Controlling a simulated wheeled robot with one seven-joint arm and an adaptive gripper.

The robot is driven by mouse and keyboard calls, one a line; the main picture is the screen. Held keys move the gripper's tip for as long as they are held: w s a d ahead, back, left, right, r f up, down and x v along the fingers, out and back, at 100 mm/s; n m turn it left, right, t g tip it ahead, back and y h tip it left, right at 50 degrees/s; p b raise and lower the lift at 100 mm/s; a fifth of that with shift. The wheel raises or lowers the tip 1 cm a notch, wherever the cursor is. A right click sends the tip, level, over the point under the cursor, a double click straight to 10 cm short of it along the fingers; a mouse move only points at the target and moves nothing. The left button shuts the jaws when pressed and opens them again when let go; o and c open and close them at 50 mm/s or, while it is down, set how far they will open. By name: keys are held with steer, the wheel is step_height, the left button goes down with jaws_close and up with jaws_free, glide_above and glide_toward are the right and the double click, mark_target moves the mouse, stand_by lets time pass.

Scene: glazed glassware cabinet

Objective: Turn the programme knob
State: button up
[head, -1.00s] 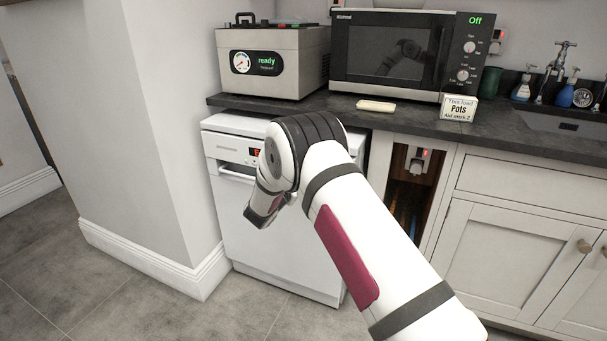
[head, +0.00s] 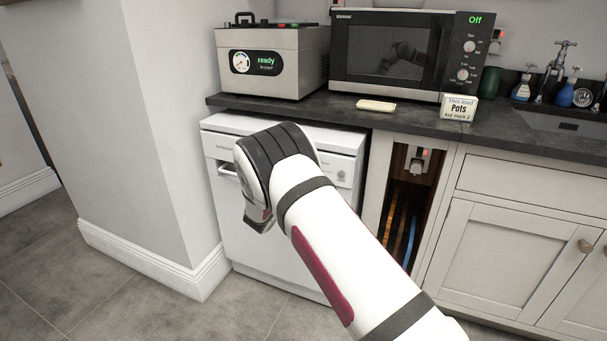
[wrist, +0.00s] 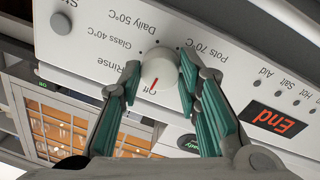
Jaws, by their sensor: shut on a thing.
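The programme knob (wrist: 160,72) is a round off-white dial with a red mark, on the white front panel of the dishwasher (head: 290,262). In the wrist view the panel appears upside down, and the red mark points at "Off". Around the knob are "Rinse", "Glass 40°C", "Daily 50°C" and "Pots 70°C". My gripper (wrist: 160,80) is shut on the knob, one green-padded finger on either side. In the head view my arm hides the knob and fingers. A red display (wrist: 278,119) on the panel reads "End".
A card (head: 459,108) reading "This load Pots Aid mark 2" stands on the dark worktop (head: 420,115) above. The floor before the dishwasher is clear.

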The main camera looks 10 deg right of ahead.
steer(key=shift+n, duration=0.6)
steer(key=o, duration=1.1)
steer(key=shift+o, duration=0.2)
steer(key=v, duration=1.2)
steer(key=shift+f, duration=0.15)
